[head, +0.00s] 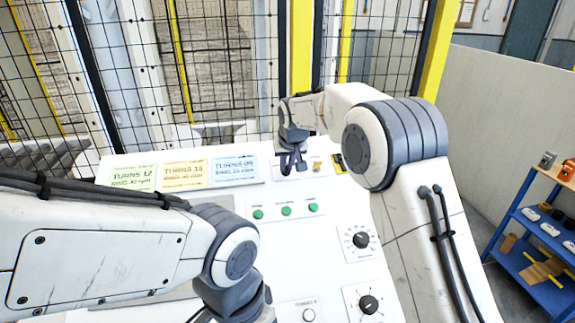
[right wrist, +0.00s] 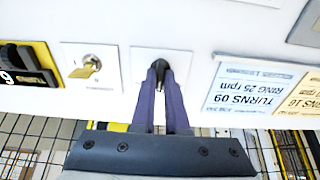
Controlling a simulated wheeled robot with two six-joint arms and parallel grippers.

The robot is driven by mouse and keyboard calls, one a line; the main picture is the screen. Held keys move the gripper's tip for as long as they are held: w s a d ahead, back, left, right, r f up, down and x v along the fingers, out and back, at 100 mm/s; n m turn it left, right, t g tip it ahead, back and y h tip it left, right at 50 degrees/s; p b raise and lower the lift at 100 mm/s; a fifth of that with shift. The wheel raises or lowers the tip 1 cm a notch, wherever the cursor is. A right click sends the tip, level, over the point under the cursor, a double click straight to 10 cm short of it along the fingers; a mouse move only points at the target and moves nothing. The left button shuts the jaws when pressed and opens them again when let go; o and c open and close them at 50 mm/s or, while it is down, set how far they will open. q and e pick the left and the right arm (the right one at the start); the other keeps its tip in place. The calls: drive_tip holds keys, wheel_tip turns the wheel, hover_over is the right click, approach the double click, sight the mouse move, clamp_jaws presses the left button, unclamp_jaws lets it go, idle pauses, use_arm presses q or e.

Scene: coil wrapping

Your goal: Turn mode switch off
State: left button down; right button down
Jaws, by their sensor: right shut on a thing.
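The mode switch (right wrist: 160,80) is a small dark knob on a white square plate at the top of the control panel (head: 240,192). My right gripper (head: 290,165) is at that plate, and its fingers hide most of the knob in the head view. In the right wrist view, the two purple-grey fingers of my right gripper (right wrist: 164,74) are closed around the knob. Which position the knob points to cannot be read. My left arm crosses the lower left of the head view, and its gripper is out of frame.
A yellow key switch (right wrist: 90,66) is beside the mode switch. Three label displays (head: 184,175), green buttons (head: 286,211) and two black dials (head: 361,240) are on the panel. A mesh fence (head: 230,60) stands behind; a blue shelf (head: 535,245) stands at right.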

idle(0.4)
drive_tip(key=c, duration=0.9)
unclamp_jaws()
drive_tip(key=b+v, duration=0.3)
drive_tip(key=v, duration=0.7)
drive_tip(key=shift+s+r, duration=0.1)
drive_tip(key=shift+r, duration=0.1)
drive_tip(key=s+d+f+n+g+b, duration=0.1)
drive_tip(key=s+f, duration=0.5)
drive_tip(key=s, duration=0.7)
drive_tip(key=s+d+f+n+g+b, duration=0.1)
drive_tip(key=s+f, duration=0.5)
drive_tip(key=s, duration=0.8)
drive_tip(key=s+d+f+n+g+b, duration=0.1)
drive_tip(key=s+f, duration=0.5)
drive_tip(key=s, duration=0.7)
drive_tip(key=shift+s+d+f+n+g, duration=0.1)
drive_tip(key=shift+s+d+n+g, duration=0.15)
drive_tip(key=shift+n+g, duration=0.35)
drive_tip(key=shift+s+d+f+n+g, duration=0.1)
drive_tip(key=shift+d+n+g, duration=0.25)
drive_tip(key=shift+g, duration=0.35)
